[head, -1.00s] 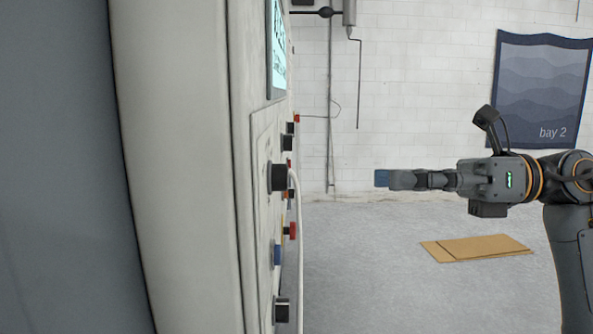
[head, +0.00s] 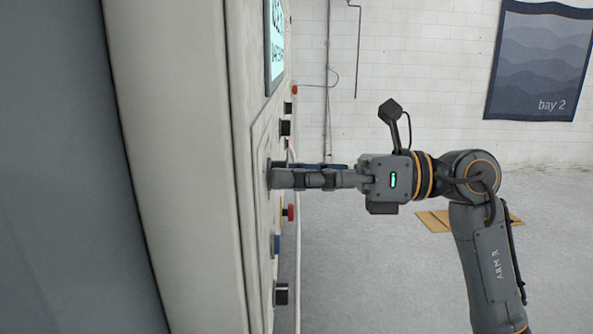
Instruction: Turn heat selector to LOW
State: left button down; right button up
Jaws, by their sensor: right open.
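The machine's control panel (head: 258,140) shows nearly edge-on at the left, with several knobs and buttons on its face. No label can be read, so I cannot tell for sure which one is the heat selector. My right gripper (head: 282,178) comes in from the right, with its fingertips at the panel's large middle black knob. The fingers hide most of that knob. The gripper is open; whether the fingers touch the knob cannot be told. My left gripper is not in view.
Black knobs (head: 285,128) sit above my right gripper; a red button (head: 290,213), a blue one (head: 277,245) and another black knob (head: 281,294) sit below. A pale cable hangs along the panel. Flat cardboard (head: 434,221) lies on the floor. The floor right of the panel is otherwise clear.

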grip_shut()
jog(key=shift+n+b, duration=6.95)
jog(key=shift+n, duration=0.95)
grip_release()
